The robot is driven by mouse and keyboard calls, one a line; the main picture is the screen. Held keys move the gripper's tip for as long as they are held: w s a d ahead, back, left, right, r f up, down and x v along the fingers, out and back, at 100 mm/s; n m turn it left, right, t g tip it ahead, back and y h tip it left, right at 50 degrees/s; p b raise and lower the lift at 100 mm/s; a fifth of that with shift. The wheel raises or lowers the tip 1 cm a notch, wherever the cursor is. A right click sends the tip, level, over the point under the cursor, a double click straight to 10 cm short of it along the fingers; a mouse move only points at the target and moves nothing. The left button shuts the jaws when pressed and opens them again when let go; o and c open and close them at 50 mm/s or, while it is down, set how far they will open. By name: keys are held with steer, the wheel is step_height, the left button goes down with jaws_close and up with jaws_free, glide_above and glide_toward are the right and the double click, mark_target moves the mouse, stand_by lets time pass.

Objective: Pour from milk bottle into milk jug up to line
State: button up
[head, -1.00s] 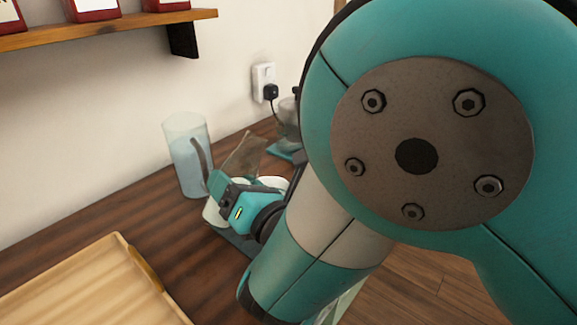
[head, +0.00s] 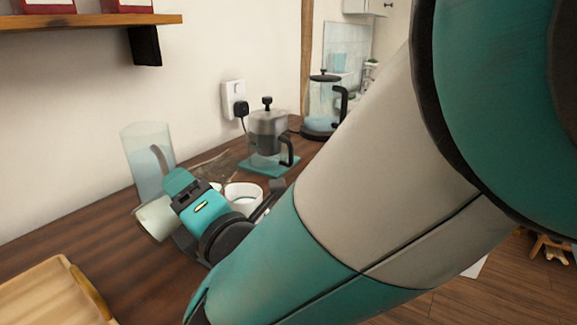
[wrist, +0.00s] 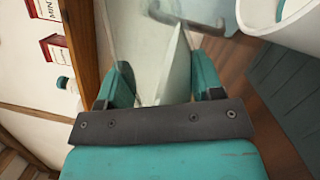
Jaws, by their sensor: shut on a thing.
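My gripper (head: 188,190) is shut on the milk bottle (head: 154,219), a clear bottle with whitish milk inside. In the head view its pale end points down and left, and the bottle is tilted. In the wrist view the bottle (wrist: 172,70) runs between my two fingers, with the milk slanting inside it. The white milk jug (head: 243,193) stands on the counter just right of my gripper. Part of the jug (wrist: 302,30) shows at the top right of the wrist view, with a teal mark inside. The bottle's mouth and any milk stream cannot be made out.
A tall clear pitcher (head: 147,165) stands behind my gripper. A French press (head: 268,140) on a teal mat and a glass kettle (head: 322,110) stand farther right. A wooden tray (head: 50,292) is at front left. A shelf (head: 90,22) hangs above.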

steer(key=shift+r+m, duration=0.55)
steer(key=shift+m, duration=0.15)
steer(key=shift+r+m+t+b, duration=0.3)
steer(key=shift+r+m+b, duration=0.15)
steer(key=shift+m, duration=0.25)
